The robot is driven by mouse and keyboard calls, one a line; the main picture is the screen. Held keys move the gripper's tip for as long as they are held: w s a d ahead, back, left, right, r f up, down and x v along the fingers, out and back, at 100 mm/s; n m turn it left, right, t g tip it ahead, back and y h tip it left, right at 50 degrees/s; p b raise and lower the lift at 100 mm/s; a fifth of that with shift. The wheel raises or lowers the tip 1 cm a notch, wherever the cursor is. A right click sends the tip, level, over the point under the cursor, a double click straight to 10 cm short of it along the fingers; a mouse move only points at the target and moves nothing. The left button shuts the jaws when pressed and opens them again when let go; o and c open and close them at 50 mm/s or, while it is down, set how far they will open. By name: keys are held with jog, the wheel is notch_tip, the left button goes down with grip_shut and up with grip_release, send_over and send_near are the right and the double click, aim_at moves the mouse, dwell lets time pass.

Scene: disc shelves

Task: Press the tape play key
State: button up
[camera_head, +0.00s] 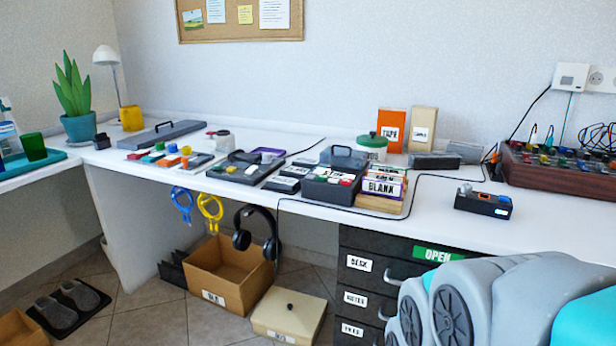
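A low dark device (262,172), perhaps the tape player, lies on the white desk left of centre, with small coloured spots on its front part. A green spot (231,169) shows at its front left. The spots are too small for me to tell which is the play key, or whether any is pressed. Another small dark device (483,204) with an orange and a blue part on top sits near the desk's front edge at right. My arm shows at the lower right, grey and teal. My gripper is not in view.
A box of cards (330,190) and a stack of labelled cases (381,188) stand right of the low device. A dark cable crosses the desk. A wooden panel of knobs (560,172) is at far right. Headphones (257,232) hang below the desk edge. The right-hand desk front is mostly clear.

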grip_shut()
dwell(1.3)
